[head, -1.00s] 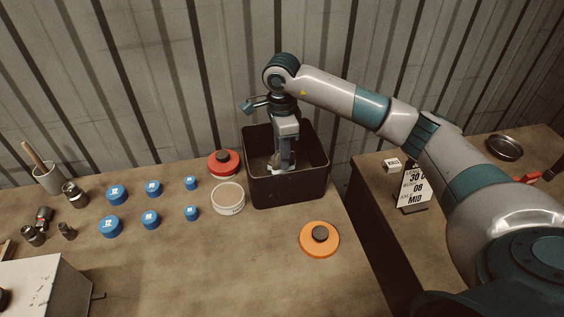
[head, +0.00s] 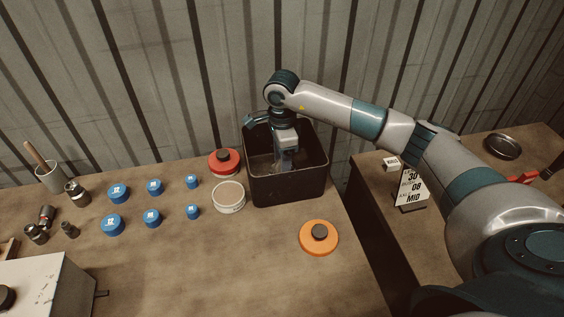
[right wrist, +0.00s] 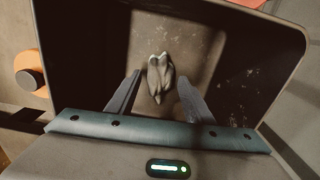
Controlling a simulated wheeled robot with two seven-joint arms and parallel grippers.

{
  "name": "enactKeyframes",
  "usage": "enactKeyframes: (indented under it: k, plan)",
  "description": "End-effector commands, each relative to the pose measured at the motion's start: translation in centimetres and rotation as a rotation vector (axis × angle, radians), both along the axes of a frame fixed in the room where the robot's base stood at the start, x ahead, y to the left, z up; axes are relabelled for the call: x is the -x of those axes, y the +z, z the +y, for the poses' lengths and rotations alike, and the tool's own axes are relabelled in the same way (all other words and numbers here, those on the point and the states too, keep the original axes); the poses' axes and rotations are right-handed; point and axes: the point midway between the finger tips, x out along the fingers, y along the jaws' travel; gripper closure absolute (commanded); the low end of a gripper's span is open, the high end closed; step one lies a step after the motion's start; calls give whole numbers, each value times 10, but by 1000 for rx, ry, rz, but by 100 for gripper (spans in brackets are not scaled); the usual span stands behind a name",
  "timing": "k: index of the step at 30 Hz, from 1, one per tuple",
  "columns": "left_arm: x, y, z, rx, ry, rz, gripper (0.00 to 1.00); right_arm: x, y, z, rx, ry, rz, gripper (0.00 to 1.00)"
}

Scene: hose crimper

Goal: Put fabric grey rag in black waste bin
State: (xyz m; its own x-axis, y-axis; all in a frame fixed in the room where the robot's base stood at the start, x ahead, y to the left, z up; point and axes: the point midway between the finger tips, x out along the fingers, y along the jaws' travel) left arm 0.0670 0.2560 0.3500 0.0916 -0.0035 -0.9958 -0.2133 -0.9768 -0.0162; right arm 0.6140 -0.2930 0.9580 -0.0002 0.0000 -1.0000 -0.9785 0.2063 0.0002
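The black waste bin (head: 287,188) stands open at the back of the bench in the head view. My right gripper (head: 284,163) reaches down inside it. In the right wrist view the right gripper's two fingers (right wrist: 160,84) are spread apart. The grey rag (right wrist: 160,72) shows as a small crumpled bundle in the gap between them, against the bin floor (right wrist: 215,75), touching neither finger as far as I can see. In the head view the bin wall and gripper hide the rag. My left gripper is in neither view.
A red-lidded round tin (head: 224,162) and a pale round tin (head: 229,197) stand just left of the bin. An orange disc (head: 319,238) lies in front. Several blue caps (head: 112,224) sit further left. A sign (head: 411,190) stands on the right bench.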

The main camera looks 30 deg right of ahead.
Motion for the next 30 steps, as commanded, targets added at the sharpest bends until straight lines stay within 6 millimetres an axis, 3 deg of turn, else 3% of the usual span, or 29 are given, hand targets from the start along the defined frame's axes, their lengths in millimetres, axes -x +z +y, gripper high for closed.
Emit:
enactKeyframes:
  k: [10,14,30]
  plan:
    - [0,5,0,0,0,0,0,0,4,0,0,0,0,53]
    - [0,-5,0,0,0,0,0,-2,14,0,0,0,-5,53]
    - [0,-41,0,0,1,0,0,-1,101,0,0,1,-3,53]
